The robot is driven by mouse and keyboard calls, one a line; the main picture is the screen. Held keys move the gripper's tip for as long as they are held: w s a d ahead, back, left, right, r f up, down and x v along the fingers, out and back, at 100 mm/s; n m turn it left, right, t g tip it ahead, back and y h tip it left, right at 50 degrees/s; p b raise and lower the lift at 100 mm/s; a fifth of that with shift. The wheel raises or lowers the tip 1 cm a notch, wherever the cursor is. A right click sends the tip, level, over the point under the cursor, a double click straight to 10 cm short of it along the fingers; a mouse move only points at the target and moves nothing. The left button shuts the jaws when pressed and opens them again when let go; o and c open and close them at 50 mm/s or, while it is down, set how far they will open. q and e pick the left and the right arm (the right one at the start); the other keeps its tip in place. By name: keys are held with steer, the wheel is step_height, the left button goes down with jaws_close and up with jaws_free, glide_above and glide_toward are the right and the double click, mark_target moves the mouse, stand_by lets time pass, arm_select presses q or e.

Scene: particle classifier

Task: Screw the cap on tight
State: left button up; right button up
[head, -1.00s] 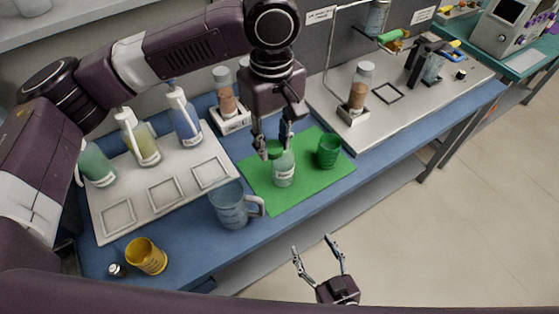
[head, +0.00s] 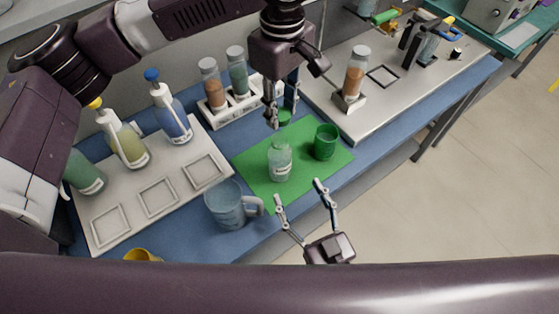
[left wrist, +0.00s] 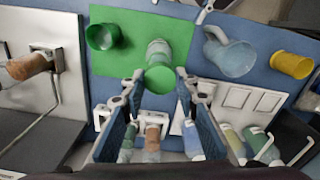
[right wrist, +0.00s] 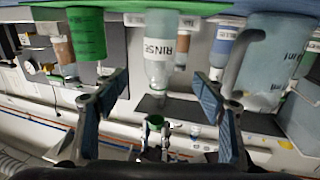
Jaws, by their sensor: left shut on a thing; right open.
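A clear bottle (head: 279,162) labelled RINSE stands upright on the green mat (head: 252,185), its mouth uncovered. It also shows in the right wrist view (right wrist: 160,50), appearing upside down. My left gripper (head: 281,116) is shut on the green cap (head: 285,115), behind and above the bottle, apart from it. The cap is clear between the fingers in the left wrist view (left wrist: 160,79). My right gripper (head: 298,192) is open and empty, in front of the bottle at the mat's near edge, with its fingers pointing towards the bottle.
A green cup (head: 326,142) stands right of the bottle. A blue jug (head: 226,204) stands left of the mat. Squeeze bottles stand on a white tray (head: 132,208). A white rack (head: 234,108) with vials is behind. The mat is free around the bottle.

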arm_select(q)
steer(key=shift+w+a+f, duration=0.15)
steer(key=shift+w, duration=0.15)
arm_select(e)
steer(key=x, duration=1.2)
steer(key=shift+w+a+f, duration=0.1)
steer(key=shift+w, duration=0.1)
steer(key=shift+c, duration=0.5)
jaws_close()
arm_select(q)
glide_above(280, 142)
steer(key=shift+f, duration=2.45)
steer(key=shift+f, duration=0.9)
steer(key=shift+f, duration=0.6)
